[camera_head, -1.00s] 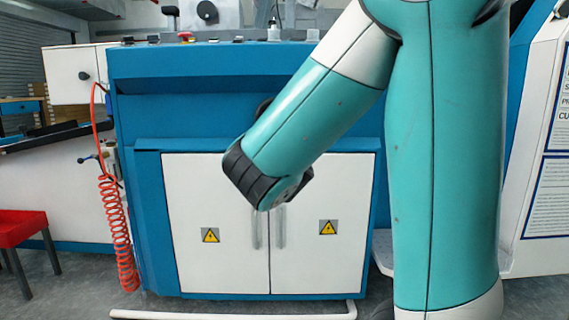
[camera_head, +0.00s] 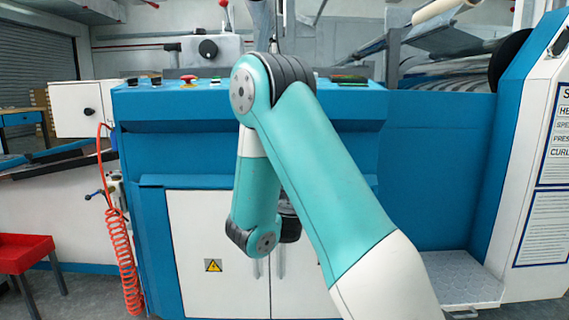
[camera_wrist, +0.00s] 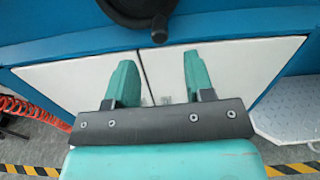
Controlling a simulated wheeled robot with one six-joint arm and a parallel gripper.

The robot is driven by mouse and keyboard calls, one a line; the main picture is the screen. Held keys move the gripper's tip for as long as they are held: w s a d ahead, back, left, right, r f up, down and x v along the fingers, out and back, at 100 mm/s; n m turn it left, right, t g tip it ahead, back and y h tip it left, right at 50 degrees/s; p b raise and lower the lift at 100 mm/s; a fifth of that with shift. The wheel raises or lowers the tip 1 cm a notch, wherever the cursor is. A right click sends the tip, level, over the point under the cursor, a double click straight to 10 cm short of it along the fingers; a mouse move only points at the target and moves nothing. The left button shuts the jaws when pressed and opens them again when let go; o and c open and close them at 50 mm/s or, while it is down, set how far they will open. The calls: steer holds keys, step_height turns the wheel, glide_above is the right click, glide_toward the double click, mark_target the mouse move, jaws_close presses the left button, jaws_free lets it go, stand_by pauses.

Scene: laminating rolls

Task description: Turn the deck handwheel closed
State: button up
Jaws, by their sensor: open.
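The handwheel (camera_wrist: 133,17) is a black rounded shape cut off by the top edge of the wrist view, with a small knob (camera_wrist: 159,32) hanging from its rim. It sits on the blue front of the machine (camera_head: 155,110). In the head view my arm covers the place where it sits. My gripper (camera_wrist: 158,64) is open in the wrist view, with two green fingers apart and nothing between them. The fingers appear below the handwheel in that picture and do not touch it.
White cabinet doors (camera_head: 195,285) with upright handles are below the wheel. A red button (camera_head: 188,79) is on the top panel. A grey step plate (camera_head: 460,275) is at the right.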

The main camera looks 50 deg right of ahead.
steer(key=p+x, duration=0.5)
steer(key=x, duration=0.2)
steer(key=shift+w+d+r+p, duration=0.1)
steer(key=shift+w+d+p, duration=0.1)
steer(key=shift+p, duration=0.2)
steer(key=shift+w+d, duration=0.4)
steer(key=shift+d, duration=0.1)
jaws_close()
steer(key=shift+f, duration=0.2)
